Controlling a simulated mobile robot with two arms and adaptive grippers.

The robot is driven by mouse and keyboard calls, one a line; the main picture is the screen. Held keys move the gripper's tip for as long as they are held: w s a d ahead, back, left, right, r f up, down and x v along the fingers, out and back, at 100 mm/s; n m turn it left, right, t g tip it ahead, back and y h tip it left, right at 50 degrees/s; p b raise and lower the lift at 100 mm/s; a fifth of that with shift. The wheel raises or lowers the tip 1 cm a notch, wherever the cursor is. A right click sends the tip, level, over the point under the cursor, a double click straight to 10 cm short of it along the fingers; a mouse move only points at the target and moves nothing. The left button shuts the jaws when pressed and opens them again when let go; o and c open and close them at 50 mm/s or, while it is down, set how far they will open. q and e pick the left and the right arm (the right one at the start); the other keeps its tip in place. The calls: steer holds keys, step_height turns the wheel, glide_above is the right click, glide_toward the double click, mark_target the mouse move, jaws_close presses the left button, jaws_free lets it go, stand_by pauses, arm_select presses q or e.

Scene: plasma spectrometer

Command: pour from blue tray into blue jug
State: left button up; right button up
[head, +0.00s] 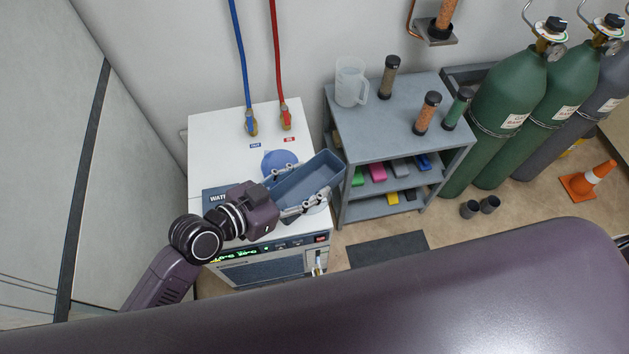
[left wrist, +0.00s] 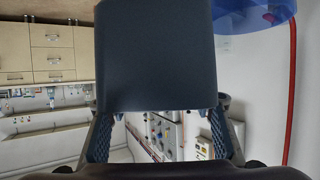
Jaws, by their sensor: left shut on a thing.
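My left gripper (head: 294,190) is shut on the blue tray (head: 318,180), with a finger along each long side at its near end. The tray is held above the white machine, and its visible inside looks empty. In the left wrist view the tray (left wrist: 157,58) is a dark blue slab between the two fingers (left wrist: 162,130). A round blue thing (head: 279,160), which looks like the blue jug, is just behind the tray, partly hidden. Translucent blue also shows at the upper right of the left wrist view (left wrist: 250,18). I cannot tell whether tray and jug touch. My right gripper is not seen.
The white machine (head: 215,140) has a blue and a red hose at its back. A grey cart (head: 370,130) to the right carries a clear jug (head: 350,85) and several capped tubes.

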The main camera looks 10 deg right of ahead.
arm_select(q)
steer(key=shift+s+d+f, duration=0.35)
steer(key=shift+s+d, duration=0.25)
steer(key=shift+d, duration=0.1)
steer(key=shift+f, duration=0.1)
steer(key=shift+w+a+n+g+h+b, duration=0.3)
steer(key=shift+w+g+b, duration=0.1)
steer(key=shift+w+b, duration=0.25)
steer(key=shift+w+a+n+g+h+b, duration=0.2)
steer(key=shift+w+a+n+g+b, duration=0.1)
steer(key=shift+w+n+b, duration=0.15)
steer(key=shift+w+a+n+g+h+b, duration=0.2)
steer(key=shift+w+a+n+g+b, duration=0.1)
steer(key=shift+w+n, duration=0.25)
steer(key=b, duration=0.1)
steer(key=w+a+n+b, duration=0.1)
steer(key=w+g+h+b, duration=0.1)
steer(key=shift+w+a+f+n, duration=0.15)
steer(key=shift+w+f+n, duration=0.1)
steer(key=shift+n, duration=0.15)
steer(key=shift+w+a+f+n+b, duration=0.1)
steer(key=shift+w+a+n+b, duration=0.4)
steer(key=shift+b, duration=0.6)
steer(key=shift+w+n+g+h, duration=0.3)
steer(key=shift+w, duration=0.05)
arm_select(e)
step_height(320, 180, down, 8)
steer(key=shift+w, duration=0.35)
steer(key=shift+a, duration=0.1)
